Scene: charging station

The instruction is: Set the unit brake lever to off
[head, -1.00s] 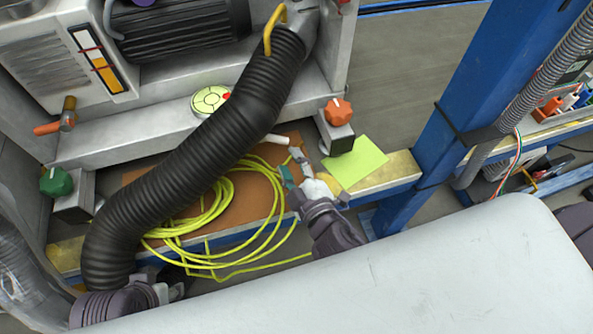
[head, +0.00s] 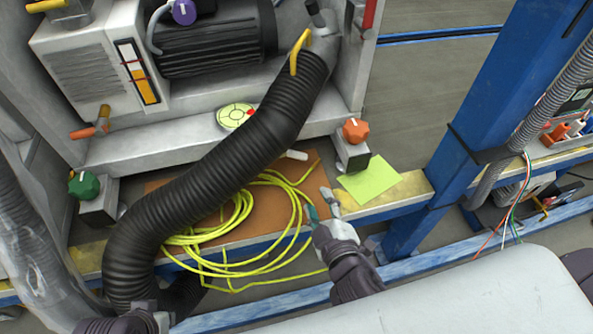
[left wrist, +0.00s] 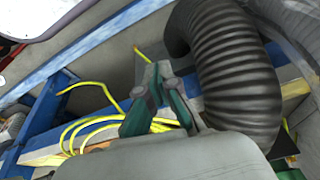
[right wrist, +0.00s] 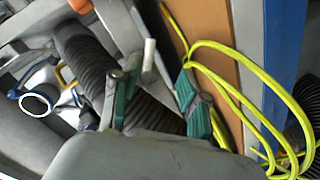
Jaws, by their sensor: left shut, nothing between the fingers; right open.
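A short white-tipped handle (head: 296,155) sticks out beside the brown board, below the unit's ledge. It also shows in the right wrist view (right wrist: 150,55), ahead of and between the fingertips. No label shows, so I cannot tell for sure that it is the brake lever. My right gripper (head: 322,205) is open and empty, a little below and right of this handle, apart from it. Its spread fingers show in the right wrist view (right wrist: 160,75). My left gripper (head: 160,320) is at the bottom left beside the black hose. In the left wrist view (left wrist: 152,85) it is shut and empty.
A thick black corrugated hose (head: 190,170) crosses the front. Yellow cable (head: 235,225) lies coiled over the brown board (head: 318,182). An orange knob (head: 355,130), a green knob (head: 84,185), a yellow-green note (head: 369,180) and a blue post (head: 470,120) stand around.

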